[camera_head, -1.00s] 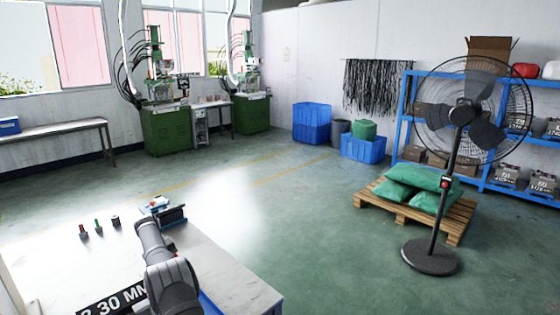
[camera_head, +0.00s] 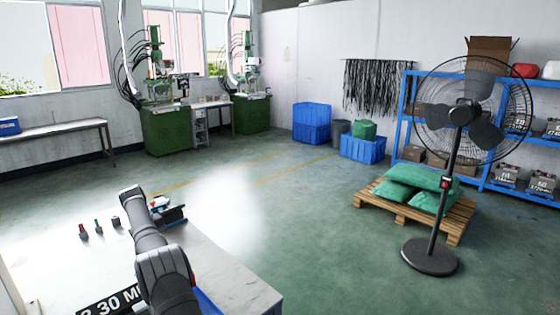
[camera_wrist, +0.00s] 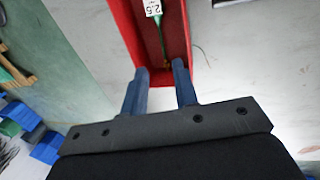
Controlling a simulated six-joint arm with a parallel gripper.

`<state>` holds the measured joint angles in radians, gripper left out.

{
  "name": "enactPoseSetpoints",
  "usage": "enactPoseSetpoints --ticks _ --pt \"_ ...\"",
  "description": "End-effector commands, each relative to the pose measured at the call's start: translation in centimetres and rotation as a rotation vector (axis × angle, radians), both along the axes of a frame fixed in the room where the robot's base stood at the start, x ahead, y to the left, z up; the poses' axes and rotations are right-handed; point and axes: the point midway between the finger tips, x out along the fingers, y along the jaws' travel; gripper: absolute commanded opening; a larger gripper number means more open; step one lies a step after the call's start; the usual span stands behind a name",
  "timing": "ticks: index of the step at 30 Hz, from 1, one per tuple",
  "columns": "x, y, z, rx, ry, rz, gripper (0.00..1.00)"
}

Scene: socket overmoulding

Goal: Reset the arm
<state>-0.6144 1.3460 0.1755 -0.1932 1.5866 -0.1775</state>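My arm (camera_head: 150,240) reaches over the white table (camera_head: 225,265) in the head view. Its gripper end cannot be made out there. In the wrist view my gripper (camera_wrist: 160,68) has two blue fingers standing apart, with no object visible between them. A red tray (camera_wrist: 125,25) with a dark inside lies beyond the fingertips. A thin green item (camera_wrist: 163,38) with a white label reading "2.5" lies in the tray. I cannot tell how far the fingertips are from the tray.
Small red (camera_head: 83,231), green (camera_head: 98,227) and black (camera_head: 116,221) parts stand on the table left of my arm. A blue-and-dark device (camera_head: 172,213) sits at the table's far edge, partly behind my arm. A fan (camera_head: 431,257) and loaded pallet (camera_head: 455,236) stand on the floor, away right.

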Motion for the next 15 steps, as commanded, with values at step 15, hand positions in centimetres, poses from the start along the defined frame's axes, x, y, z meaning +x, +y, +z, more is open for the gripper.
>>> enactPoseSetpoints --ticks 15 --pt "1.2 -1.4 -9.0 -0.001 0.003 -0.001 0.27"
